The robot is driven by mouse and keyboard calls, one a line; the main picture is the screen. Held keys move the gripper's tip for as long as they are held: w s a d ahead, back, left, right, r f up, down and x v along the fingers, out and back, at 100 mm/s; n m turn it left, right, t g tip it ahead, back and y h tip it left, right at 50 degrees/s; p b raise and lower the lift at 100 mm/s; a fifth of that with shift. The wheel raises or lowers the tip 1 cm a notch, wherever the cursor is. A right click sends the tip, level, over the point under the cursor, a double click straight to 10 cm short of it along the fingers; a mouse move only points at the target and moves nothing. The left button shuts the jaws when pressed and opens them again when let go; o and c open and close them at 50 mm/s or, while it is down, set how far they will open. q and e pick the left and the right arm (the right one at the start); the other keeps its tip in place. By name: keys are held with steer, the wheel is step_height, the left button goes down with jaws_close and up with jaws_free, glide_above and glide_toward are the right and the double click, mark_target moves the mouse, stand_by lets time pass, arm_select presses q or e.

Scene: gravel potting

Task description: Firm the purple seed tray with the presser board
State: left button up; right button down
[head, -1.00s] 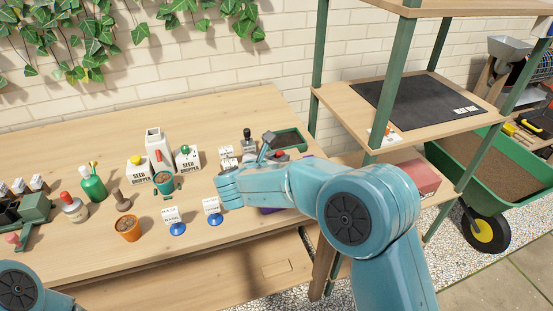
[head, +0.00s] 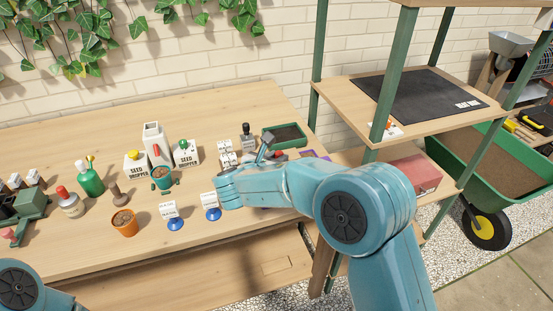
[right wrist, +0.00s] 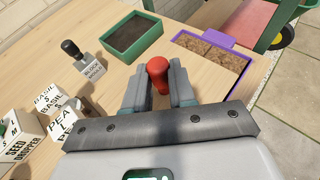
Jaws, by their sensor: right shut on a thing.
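The purple seed tray (right wrist: 238,60) lies at the right end of the bench, with brown soil in its compartments. In the head view only part of the purple tray (head: 312,154) shows past my right arm. My right gripper (right wrist: 158,78) is shut on the red knob of the presser board (right wrist: 157,70), left of and nearer than the purple tray in the wrist view. The board under the knob is hidden by my gripper. In the head view my right gripper (head: 266,150) is partly hidden by its own arm. My left gripper is out of view.
A green tray of dark soil (head: 287,134) stands behind the gripper. Pots, bottles and seed droppers (head: 187,152) fill the bench further left. A green-posted shelf (head: 386,80) stands at right.

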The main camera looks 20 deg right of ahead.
steer(key=shift+f+b, duration=0.45)
steer(key=shift+f, duration=0.1)
stand_by(1.0)
steer(key=shift+r+p, duration=1.15)
steer(key=shift+r, duration=0.45)
steer(key=shift+f, duration=0.1)
steer(key=shift+s, duration=0.1)
